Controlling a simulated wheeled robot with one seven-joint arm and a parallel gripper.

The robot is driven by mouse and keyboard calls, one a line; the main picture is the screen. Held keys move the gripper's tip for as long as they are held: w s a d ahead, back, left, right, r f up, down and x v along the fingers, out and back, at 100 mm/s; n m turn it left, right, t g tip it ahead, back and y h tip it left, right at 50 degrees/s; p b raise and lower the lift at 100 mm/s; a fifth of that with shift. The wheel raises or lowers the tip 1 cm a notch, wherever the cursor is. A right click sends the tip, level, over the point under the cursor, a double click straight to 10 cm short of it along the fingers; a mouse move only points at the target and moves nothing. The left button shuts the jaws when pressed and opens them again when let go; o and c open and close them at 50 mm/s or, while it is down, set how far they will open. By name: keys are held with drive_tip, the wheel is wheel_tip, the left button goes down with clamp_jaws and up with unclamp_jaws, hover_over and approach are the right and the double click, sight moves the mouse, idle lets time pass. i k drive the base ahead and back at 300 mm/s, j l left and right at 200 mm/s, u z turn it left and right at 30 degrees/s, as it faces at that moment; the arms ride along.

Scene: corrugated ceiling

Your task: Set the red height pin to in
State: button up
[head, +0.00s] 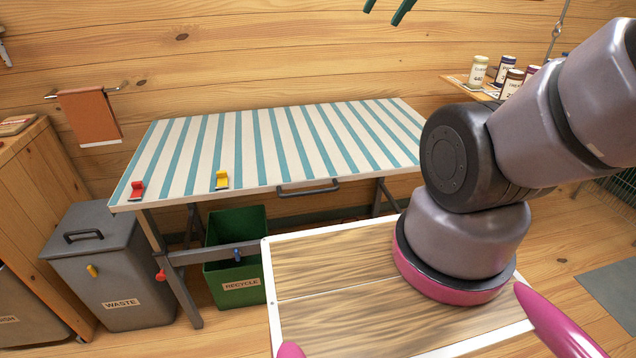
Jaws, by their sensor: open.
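The red height pin (160,275) is a small red knob on the near left leg frame of the striped table (262,150), below the tabletop. It is too small here to tell whether it sits in or out. My gripper (382,15) shows only as two dark green fingertips at the top edge, spread apart with nothing between them. It is high above and well to the right of the pin. The rest of the gripper is out of view.
A blue knob (237,255) sits on the table's lower crossbar. Red (137,190) and yellow (222,180) fittings lie along the tabletop's front edge. A grey waste bin (120,295) stands left of the pin, and a green recycle bin (232,220) stands right under the table.

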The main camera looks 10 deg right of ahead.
sight(161, 276)
drive_tip(key=u, duration=1.35)
